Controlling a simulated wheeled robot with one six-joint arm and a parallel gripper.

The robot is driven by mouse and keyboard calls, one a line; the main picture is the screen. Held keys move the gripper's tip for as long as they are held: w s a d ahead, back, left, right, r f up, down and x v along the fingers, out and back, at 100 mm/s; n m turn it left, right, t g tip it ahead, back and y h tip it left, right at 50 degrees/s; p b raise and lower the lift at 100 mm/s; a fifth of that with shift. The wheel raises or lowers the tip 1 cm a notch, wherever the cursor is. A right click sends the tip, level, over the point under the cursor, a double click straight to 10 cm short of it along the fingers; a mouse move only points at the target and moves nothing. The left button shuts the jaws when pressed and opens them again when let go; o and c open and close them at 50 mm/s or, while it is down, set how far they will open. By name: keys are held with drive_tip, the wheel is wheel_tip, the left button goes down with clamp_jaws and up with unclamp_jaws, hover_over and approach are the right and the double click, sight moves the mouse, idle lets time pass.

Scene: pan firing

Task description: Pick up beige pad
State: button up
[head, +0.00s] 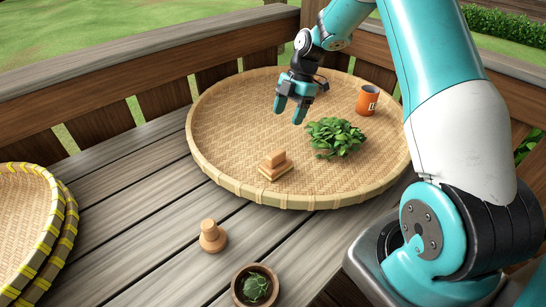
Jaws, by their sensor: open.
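What looks like the beige pad (268,174) lies near the front rim of the large round woven tray (230,130). It has a flat base with a smaller block-like piece on top. My gripper (289,113) hangs above the tray, behind the pad and slightly to its right in the picture. Its two teal fingers point down, are apart, and hold nothing. The pad is in full view and apart from the gripper.
Green leaves (336,137) are heaped on the tray right of the pad. An orange cup (367,100) stands at the tray's right. In front are a wooden knobbed piece (212,238) and a bowl of greens (238,291). Yellow-bound woven trays (52,245) are at left.

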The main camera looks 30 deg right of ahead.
sight(277, 152)
drive_tip(key=p+x, duration=0.1)
drive_tip(key=x, duration=0.7)
drive_tip(key=shift+s+d+f, duration=0.1)
drive_tip(key=shift+s+f, duration=0.05)
drive_tip(key=shift+f, duration=0.15)
drive_tip(key=shift+p+x, duration=1.1)
drive_tip(key=shift+x, duration=1.5)
drive_tip(key=shift+d, duration=0.1)
clamp_jaws()
wheel_tip(277, 152, up, 20)
drive_tip(key=b, duration=0.2)
drive_tip(key=shift+b, duration=0.35)
